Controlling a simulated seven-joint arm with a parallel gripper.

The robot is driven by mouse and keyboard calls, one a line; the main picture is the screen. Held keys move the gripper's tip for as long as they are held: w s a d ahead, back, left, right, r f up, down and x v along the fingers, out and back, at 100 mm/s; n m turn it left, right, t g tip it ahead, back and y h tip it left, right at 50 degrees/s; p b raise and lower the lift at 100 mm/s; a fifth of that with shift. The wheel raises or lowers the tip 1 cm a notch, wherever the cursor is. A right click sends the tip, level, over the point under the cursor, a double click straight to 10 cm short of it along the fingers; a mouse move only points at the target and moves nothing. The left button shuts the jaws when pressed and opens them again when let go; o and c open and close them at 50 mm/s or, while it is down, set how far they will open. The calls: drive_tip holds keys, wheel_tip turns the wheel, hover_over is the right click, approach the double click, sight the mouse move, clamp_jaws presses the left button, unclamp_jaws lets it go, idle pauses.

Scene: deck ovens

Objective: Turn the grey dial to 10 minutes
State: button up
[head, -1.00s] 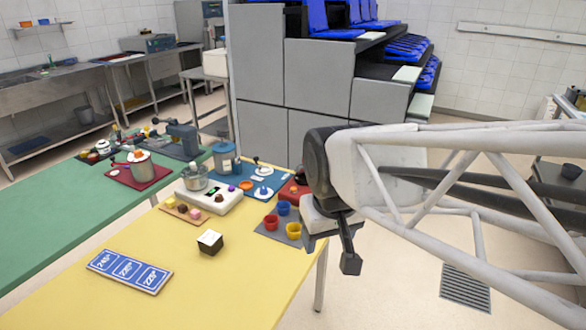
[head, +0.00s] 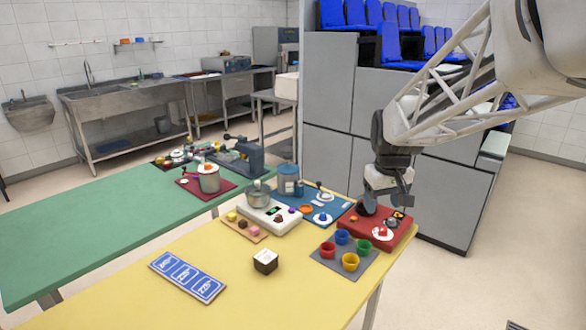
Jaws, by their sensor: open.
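My gripper (head: 390,202) is open and points down, low over the back of a red box (head: 352,221) at the right end of the yellow table. A dark grey rounded piece (head: 368,203) stands on this box, just left of the fingers. I cannot tell whether it is the grey dial or whether a finger touches it. A white disc with a red knob (head: 382,233) is on the front of the box. A small dark and orange part (head: 397,216) lies behind it. Any minute marks are too small to read, and the fingers hide part of the box top.
In front of the red box, a grey mat (head: 340,262) holds red, blue, green and yellow cups. To the left are a blue board (head: 335,211), a white scale-like box (head: 285,225) with a pot, and a dark cube (head: 265,262).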

drive_tip(key=w+d+f+n, duration=0.1)
drive_tip(key=w+d+f, duration=0.25)
drive_tip(key=w, duration=0.35)
drive_tip(key=w+d+f, duration=0.3)
drive_tip(key=w+d, duration=0.1)
drive_tip(key=w, duration=0.3)
drive_tip(key=n+g, duration=0.1)
hover_over(392, 219)
drive_tip(key=f, duration=1.1)
drive_tip(key=shift+s+a+f, duration=0.15)
drive_tip(key=shift+s+f, duration=0.05)
drive_tip(key=shift+f, duration=0.1)
drive_tip(key=shift+w+d+f+n, duration=0.25)
drive_tip(key=shift+w+f+n, duration=0.05)
drive_tip(key=shift+f, duration=0.05)
drive_tip(key=shift+f, duration=3.9)
drive_tip(key=c, duration=0.9)
